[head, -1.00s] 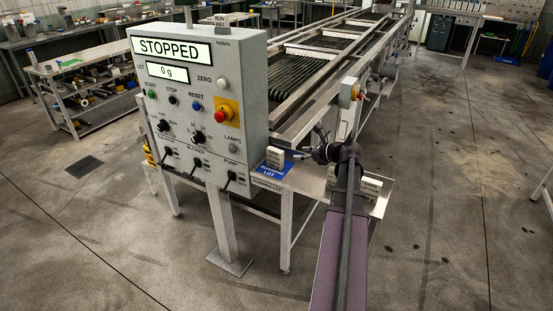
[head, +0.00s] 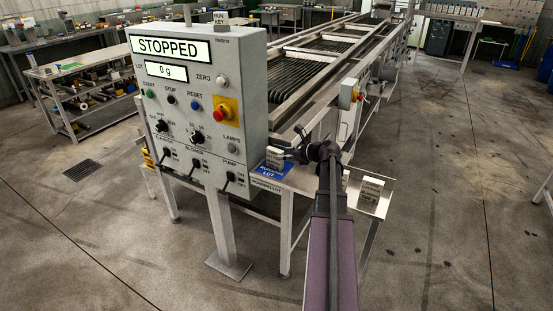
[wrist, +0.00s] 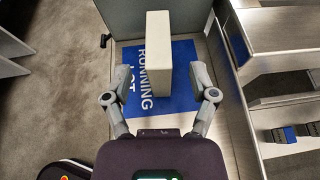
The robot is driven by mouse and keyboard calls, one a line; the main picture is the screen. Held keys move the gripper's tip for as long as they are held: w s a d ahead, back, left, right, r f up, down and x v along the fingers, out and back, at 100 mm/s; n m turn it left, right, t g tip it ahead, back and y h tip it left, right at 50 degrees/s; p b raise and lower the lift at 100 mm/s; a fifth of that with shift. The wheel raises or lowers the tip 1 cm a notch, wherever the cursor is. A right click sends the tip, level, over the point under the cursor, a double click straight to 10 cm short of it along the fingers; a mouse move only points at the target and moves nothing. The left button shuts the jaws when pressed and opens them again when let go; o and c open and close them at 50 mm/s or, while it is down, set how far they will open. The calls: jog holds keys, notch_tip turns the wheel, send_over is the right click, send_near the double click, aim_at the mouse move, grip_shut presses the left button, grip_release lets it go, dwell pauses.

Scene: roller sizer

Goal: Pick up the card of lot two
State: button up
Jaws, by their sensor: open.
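A cream upright block (head: 274,157), looking like a card or card holder, stands on the blue "RUNNING LOT" mat (head: 266,171) beside the control panel. It also shows in the wrist view (wrist: 159,55), seen from above. My gripper (wrist: 160,80) is open, with its two fingers spread to either side of the block's near end and apart from it. In the head view my gripper (head: 289,153) is just right of the block.
The grey control panel (head: 205,110) reads "STOPPED" and "0 g" and stands close on the left of the mat. The sizer's rails (head: 318,85) run away behind it. An emergency stop (head: 358,93) juts out above my wrist.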

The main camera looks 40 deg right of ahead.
aim_at(274, 154)
jog(key=shift+w, duration=0.1)
jog(key=shift+b+x, duration=0.95)
jog(key=shift+x, duration=1.55)
grip_shut()
